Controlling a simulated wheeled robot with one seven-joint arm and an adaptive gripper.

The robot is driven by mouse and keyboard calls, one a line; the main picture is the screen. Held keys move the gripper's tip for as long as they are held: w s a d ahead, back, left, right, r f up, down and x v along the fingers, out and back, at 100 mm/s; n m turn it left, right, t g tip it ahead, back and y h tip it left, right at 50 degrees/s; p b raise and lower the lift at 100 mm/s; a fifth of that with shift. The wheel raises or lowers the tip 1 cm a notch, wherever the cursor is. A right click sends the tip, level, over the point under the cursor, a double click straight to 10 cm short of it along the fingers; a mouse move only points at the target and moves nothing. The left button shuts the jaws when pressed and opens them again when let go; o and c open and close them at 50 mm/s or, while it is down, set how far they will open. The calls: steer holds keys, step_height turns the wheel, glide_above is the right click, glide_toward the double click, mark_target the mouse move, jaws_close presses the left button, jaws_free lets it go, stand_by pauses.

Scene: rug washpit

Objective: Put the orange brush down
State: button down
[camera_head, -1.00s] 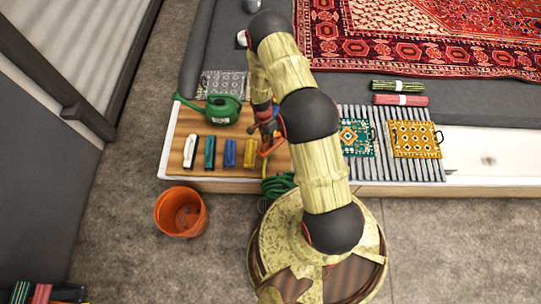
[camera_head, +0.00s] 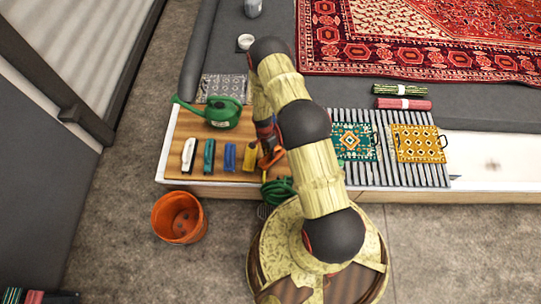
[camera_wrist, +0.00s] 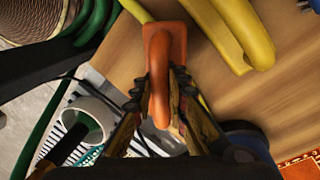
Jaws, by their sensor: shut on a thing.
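The orange brush (camera_wrist: 160,45) is in my gripper (camera_wrist: 160,85); the two fingers are shut on either side of its handle in the wrist view. In the head view the orange brush (camera_head: 273,158) shows partly behind my arm, at the right end of the wooden board (camera_head: 218,137). A yellow brush (camera_wrist: 240,30) lies close beside it; it also shows in the head view (camera_head: 249,157). I cannot tell whether the orange brush touches the board.
Blue (camera_head: 229,157), teal (camera_head: 209,156) and white (camera_head: 188,154) brushes lie in a row leftward. A green watering can (camera_head: 220,112) stands behind them. A coiled green hose (camera_head: 279,190) is near the board's front edge. A ribbed grey rack (camera_head: 372,172) with patterned pieces is right; an orange bucket (camera_head: 180,218) is on the floor.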

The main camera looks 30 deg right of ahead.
steer(key=shift+f, duration=0.1)
steer(key=c, duration=2.3)
jaws_free()
steer(key=shift+f, duration=0.1)
steer(key=o, duration=0.4)
steer(key=shift+o, duration=0.7)
